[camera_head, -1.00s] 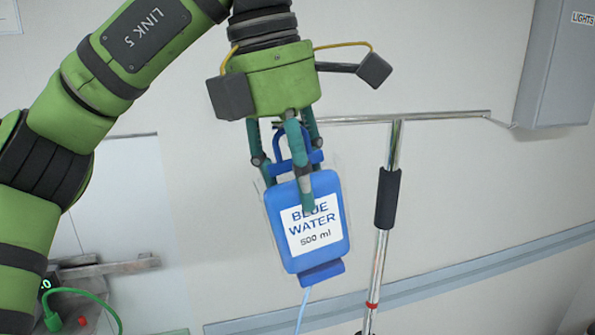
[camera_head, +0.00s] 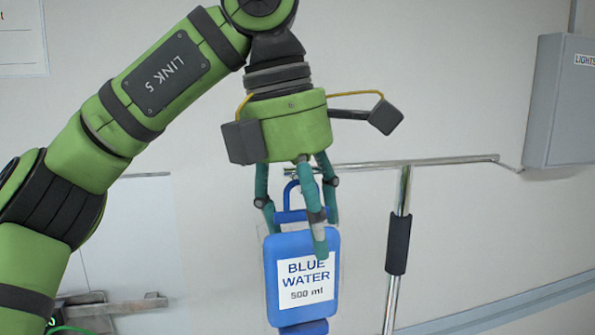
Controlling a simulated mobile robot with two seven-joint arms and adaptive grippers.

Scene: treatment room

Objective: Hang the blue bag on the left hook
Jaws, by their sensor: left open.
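The blue bag (camera_head: 273,279), with a white label reading BLUE WATER 500 ml, is upright at the lower centre. Its top loop is at the left end of the stand's crossbar, where the left hook (camera_head: 289,172) partly shows. The fingers cover part of this spot, so I cannot fully tell how the loop sits on the hook. My left gripper (camera_head: 298,222) is above the bag, pointing down. Its fingers are open and spread around the loop and the bag's top, one in front of the bag. My right gripper is not in view.
The metal stand's pole (camera_head: 403,195) with a black grip (camera_head: 398,243) is right of the bag. Its crossbar (camera_head: 430,162) runs right to another hook end. A grey wall box (camera_head: 565,100) is at the upper right. A metal bracket (camera_head: 115,306) is at the lower left.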

